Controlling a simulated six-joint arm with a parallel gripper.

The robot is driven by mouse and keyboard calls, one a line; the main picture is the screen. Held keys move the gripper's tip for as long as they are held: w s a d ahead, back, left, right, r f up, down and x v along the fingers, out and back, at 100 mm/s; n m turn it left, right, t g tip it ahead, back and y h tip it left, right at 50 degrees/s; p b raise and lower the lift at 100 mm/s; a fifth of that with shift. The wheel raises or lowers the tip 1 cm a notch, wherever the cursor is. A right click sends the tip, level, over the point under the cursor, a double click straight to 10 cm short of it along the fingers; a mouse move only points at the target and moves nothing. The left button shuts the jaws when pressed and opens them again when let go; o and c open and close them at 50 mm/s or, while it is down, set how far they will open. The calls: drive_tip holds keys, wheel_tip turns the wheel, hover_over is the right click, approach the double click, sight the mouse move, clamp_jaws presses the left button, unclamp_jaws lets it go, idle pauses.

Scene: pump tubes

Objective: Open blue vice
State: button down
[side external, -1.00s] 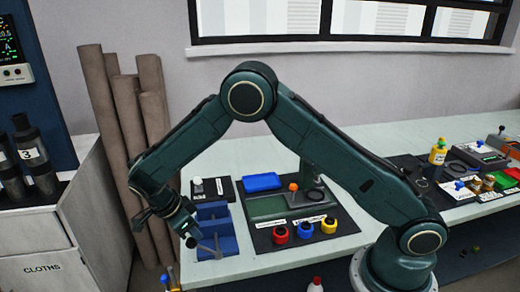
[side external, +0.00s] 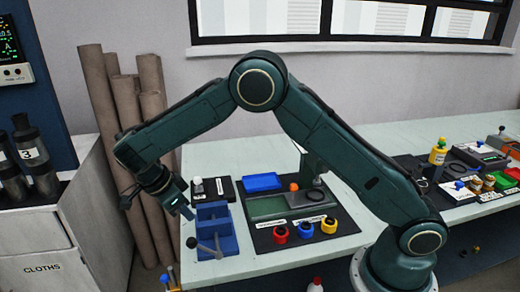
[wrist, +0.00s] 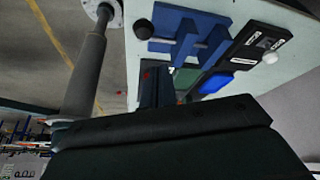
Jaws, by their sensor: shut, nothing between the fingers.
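The blue vice (side external: 214,224) stands on the left end of the bench. Its dark round handle knob (side external: 191,242) sticks out at the front left, and a grey bar (side external: 217,242) lies along its lower part. In the wrist view the vice (wrist: 186,36) is at top centre, with its knob (wrist: 143,30) at its left. My gripper (side external: 188,213) is shut and empty, just left of the vice and above the knob. It looks apart from both. The fingers (wrist: 158,88) are dark and partly hidden by my wrist.
A black mat with a white-topped item (side external: 198,187) lies behind the vice. Brown tubes (side external: 125,130) lean at the wall behind my forearm.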

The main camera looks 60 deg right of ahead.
drive_tip(key=a+r, duration=0.1)
drive_tip(key=w+a+r, duration=0.1)
drive_tip(key=shift+w+r, duration=0.2)
drive_tip(key=shift+r, duration=0.1)
drive_tip(key=s+d+r+n+t+y, duration=0.1)
drive_tip(key=s+d+r+n+t, duration=0.1)
drive_tip(key=s+d+r+n, duration=0.45)
drive_tip(key=s+d+r+n+t+y, duration=0.1)
drive_tip(key=s+d+r+n, duration=0.3)
drive_tip(key=r, duration=0.6)
drive_tip(key=s+d+n+t+y, duration=0.2)
drive_tip(key=s+n+t, duration=0.2)
drive_tip(key=s+n, duration=0.7)
drive_tip(key=s, duration=0.9)
drive_tip(key=shift+f+n+t, duration=0.15)
drive_tip(key=shift+n+t, duration=0.15)
drive_tip(key=shift+n, duration=0.05)
